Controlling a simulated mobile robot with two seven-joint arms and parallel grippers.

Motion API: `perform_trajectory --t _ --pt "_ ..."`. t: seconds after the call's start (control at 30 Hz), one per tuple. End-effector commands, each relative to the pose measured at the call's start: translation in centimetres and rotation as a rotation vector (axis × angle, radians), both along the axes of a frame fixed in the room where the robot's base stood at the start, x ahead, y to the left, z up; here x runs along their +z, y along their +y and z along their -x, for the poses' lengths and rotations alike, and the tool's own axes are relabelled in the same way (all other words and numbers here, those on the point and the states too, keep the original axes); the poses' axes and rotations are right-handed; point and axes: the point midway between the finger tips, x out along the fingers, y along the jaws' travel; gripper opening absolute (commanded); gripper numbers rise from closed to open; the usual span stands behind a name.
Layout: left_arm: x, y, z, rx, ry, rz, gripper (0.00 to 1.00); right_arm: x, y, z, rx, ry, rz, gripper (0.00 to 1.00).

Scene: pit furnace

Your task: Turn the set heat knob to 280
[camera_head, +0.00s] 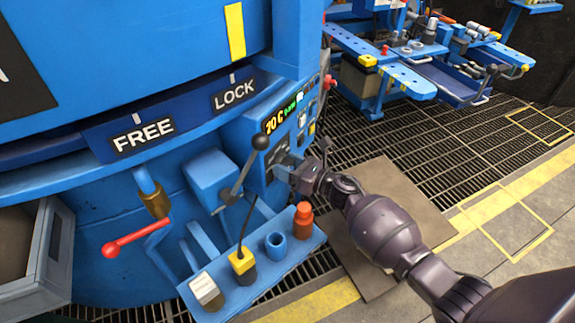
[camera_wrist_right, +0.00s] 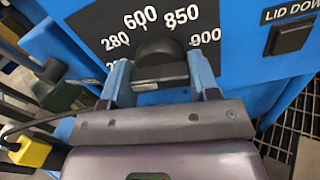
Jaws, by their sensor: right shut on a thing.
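The set heat knob (camera_wrist_right: 160,62) is a dark round knob on a black dial plate (camera_wrist_right: 103,22) with white numbers 280, 600, 850 and 900 around it. My right gripper (camera_wrist_right: 160,78) has one finger on each side of the knob and is shut on it. Its fingers hide part of the knob and the lower numbers, so I cannot tell which number it points to. In the head view my right gripper (camera_head: 289,169) is at the blue control box (camera_head: 240,132), hiding the knob. A lit display (camera_head: 280,116) sits above it. My left gripper is not in view.
A black-ball lever (camera_head: 261,142) stands just left of the gripper. A blue shelf (camera_head: 262,268) with small coloured items is below. A "LID DOWN" button (camera_wrist_right: 290,36) is right of the dial. The grated floor (camera_head: 440,140) to the right is open.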

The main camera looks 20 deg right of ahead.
Motion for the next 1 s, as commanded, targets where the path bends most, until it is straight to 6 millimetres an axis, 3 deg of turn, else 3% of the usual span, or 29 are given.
perform_trajectory --t 0.37,1.0 --pt "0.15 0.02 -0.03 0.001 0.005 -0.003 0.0 0.11 0.01 0.01 0.001 0.045 -0.066 0.32" --pt "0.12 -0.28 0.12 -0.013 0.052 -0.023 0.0 0.27 0.07 0.0 0.001 0.312 -0.45 0.32"
